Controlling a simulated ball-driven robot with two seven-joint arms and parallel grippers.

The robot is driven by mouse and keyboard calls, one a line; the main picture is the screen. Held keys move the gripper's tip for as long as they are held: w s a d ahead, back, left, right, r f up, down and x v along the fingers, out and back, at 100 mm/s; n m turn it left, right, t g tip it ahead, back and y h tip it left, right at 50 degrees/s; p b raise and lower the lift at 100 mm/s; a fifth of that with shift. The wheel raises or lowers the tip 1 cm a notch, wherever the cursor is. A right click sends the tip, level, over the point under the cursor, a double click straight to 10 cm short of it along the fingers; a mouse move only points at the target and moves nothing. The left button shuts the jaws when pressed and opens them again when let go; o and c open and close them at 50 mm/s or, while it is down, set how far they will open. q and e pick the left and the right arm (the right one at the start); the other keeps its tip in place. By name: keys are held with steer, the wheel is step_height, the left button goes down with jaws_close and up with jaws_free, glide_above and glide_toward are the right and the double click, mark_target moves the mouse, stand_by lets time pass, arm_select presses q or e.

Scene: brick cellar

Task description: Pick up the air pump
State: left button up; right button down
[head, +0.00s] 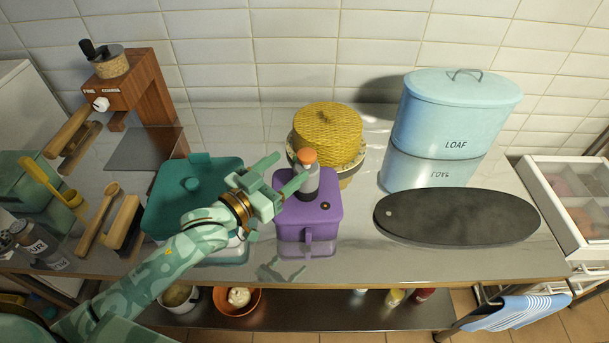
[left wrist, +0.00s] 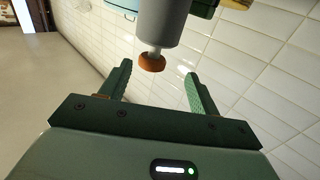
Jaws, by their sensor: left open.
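The air pump (head: 311,182) is a grey cylinder with an orange knob on top. In the head view it stands upright at the lid of a purple lidded container (head: 308,224). My left gripper (head: 288,172) is open just left of the pump, with its fingers pointing toward it. In the left wrist view, the pump (left wrist: 168,24) and its orange knob appear ahead of and roughly between the two open fingers (left wrist: 158,78). No contact between the fingers and the pump can be made out. My right gripper is not in view.
A teal lidded container (head: 170,207) sits beneath and beside my left arm. A yellow woven round item (head: 328,127) stands behind the pump. A blue loaf bin (head: 450,115) and a dark oval board (head: 460,218) are to the right. Brushes and a spoon (head: 98,215) lie left.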

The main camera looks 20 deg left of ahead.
mark_target(300, 161)
arm_select(q)
steer(key=shift+w+d+r, duration=0.2)
steer(key=shift+w+d, duration=0.2)
steer(key=shift+d, duration=0.35)
steer(key=x, duration=0.4)
steer(key=shift+w+d+b, duration=0.1)
steer(key=shift+w+b, duration=0.25)
steer(key=shift+w, duration=0.05)
steer(key=shift+d, duration=0.1)
steer(key=shift+r, duration=0.1)
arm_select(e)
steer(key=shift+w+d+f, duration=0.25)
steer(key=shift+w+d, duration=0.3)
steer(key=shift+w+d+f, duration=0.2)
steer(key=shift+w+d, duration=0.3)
arm_select(q)
steer(key=shift+s, duration=0.1)
steer(key=shift+c, duration=0.3)
